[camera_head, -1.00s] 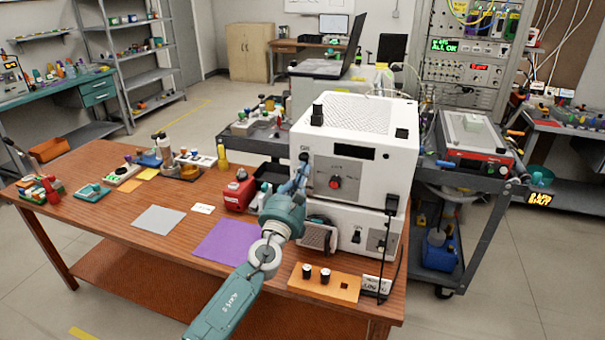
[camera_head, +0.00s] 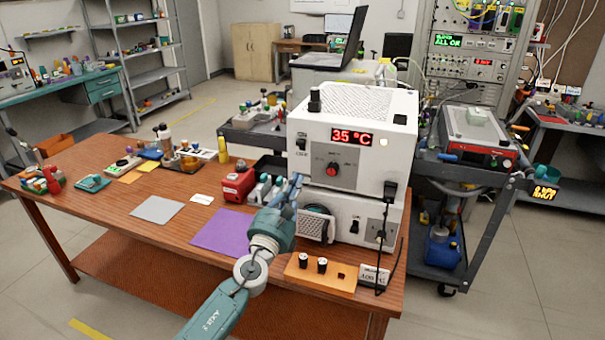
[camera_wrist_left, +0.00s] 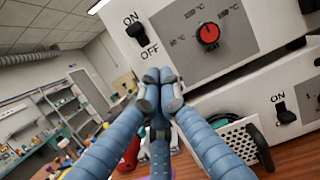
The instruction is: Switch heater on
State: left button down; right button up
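The heater (camera_head: 345,112) is a white box stacked on a second white unit at the table's right end. Its display (camera_head: 351,138) is lit red and reads 35 °C. Its front has a dial with a red knob (camera_head: 332,169), also in the left wrist view (camera_wrist_left: 208,34), and a black ON/OFF switch (camera_head: 301,143), large in the left wrist view (camera_wrist_left: 135,30). My left gripper (camera_head: 296,181) is below the switch, in front of the boxes, apart from it. In the left wrist view its fingertips (camera_wrist_left: 159,76) are together with nothing between them. My right gripper is out of view.
The lower unit (camera_head: 342,217) has its own ON switch (camera_wrist_left: 284,113) and a perforated plate in front. An orange block (camera_head: 322,271) with black knobs sits at the table's front edge. A purple mat (camera_head: 222,232) and red container (camera_head: 238,184) lie left of my gripper.

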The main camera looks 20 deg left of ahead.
pick_arm(q)
jog(key=v, duration=0.5)
jog(key=shift+s+a+f, duration=0.1)
jog(key=shift+s+a, duration=0.1)
